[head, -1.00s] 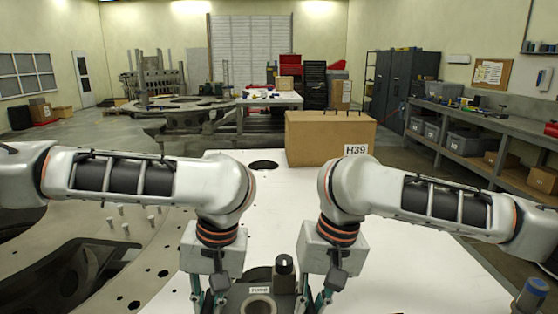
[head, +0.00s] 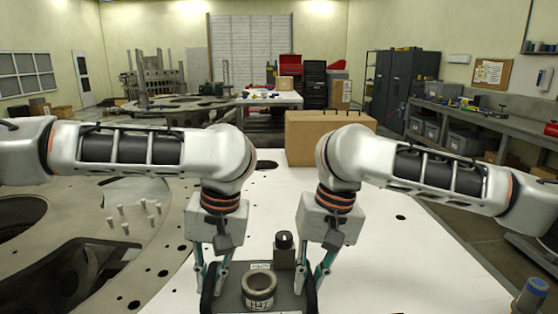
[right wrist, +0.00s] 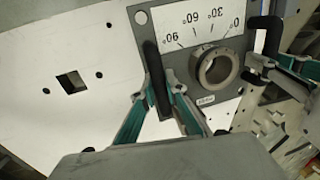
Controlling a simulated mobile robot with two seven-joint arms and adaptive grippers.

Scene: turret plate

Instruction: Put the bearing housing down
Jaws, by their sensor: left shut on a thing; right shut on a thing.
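The bearing housing is a dark grey plate (head: 232,272) with a short ring (head: 258,288) on it and a black bar handle on each side. A grey block with a black round cap (head: 284,247) stands at its far edge. My left gripper (head: 207,290) is shut on the left handle. My right gripper (head: 313,285) is shut on the right handle. The right wrist view shows the ring (right wrist: 216,67), a white scale marked 0 to 90 (right wrist: 190,25), and my right gripper (right wrist: 158,100) at its handle. I cannot tell whether the plate touches the table.
The white table (head: 420,265) has a few holes and is clear to the right. A cardboard box (head: 310,140) stands at its far edge. A large grey plate with upright pins (head: 130,222) lies at the left. A blue-topped object (head: 535,290) is at the lower right.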

